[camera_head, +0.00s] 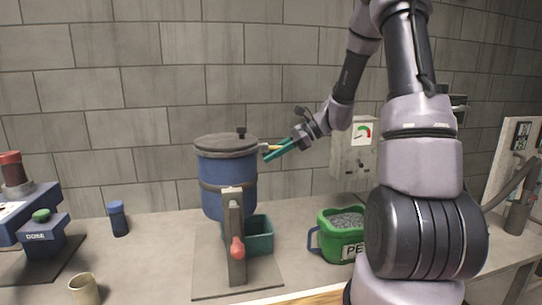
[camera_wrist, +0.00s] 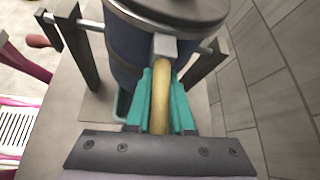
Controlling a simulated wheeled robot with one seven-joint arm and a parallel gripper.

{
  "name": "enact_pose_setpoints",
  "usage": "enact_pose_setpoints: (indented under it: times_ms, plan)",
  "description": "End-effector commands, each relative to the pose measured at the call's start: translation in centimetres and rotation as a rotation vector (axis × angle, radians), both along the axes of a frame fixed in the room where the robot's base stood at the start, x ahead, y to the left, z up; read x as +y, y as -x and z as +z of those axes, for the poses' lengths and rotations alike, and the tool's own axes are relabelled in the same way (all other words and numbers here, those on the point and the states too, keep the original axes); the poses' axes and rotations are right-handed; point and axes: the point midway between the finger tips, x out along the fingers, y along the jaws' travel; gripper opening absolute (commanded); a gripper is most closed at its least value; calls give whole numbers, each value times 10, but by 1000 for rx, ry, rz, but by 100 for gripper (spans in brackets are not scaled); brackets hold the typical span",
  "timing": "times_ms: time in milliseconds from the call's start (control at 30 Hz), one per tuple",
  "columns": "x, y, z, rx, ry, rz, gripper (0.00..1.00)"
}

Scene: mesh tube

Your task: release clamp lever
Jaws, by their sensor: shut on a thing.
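A blue vessel (camera_head: 228,178) with a grey lid (camera_head: 226,145) hangs in a stand above the bench. The clamp lever (camera_wrist: 161,100) is a pale yellow rod sticking out from a grey block (camera_wrist: 165,46) on the vessel's side. In the head view a bit of the lever (camera_head: 268,148) shows at the vessel's right, near the lid. My gripper (camera_wrist: 160,84) has teal fingers, one on each side of the lever, shut on it. In the head view my gripper (camera_head: 273,152) reaches in from the right. The fingers hide part of the lever there.
A teal bin (camera_head: 260,236) sits below the vessel, behind the stand post (camera_head: 234,215) with its red knob (camera_head: 237,248). A green bucket of grey pellets (camera_head: 340,222) stands to the right.

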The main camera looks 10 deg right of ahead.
Motion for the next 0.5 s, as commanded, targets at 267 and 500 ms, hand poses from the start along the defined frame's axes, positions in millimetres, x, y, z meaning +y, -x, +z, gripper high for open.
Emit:
enact_pose_setpoints:
  times_ms: [267, 500]
  plan:
    - [-1, 0, 1, -1, 33, 0, 0]
    - [-2, 0, 0, 0, 32, -1, 0]
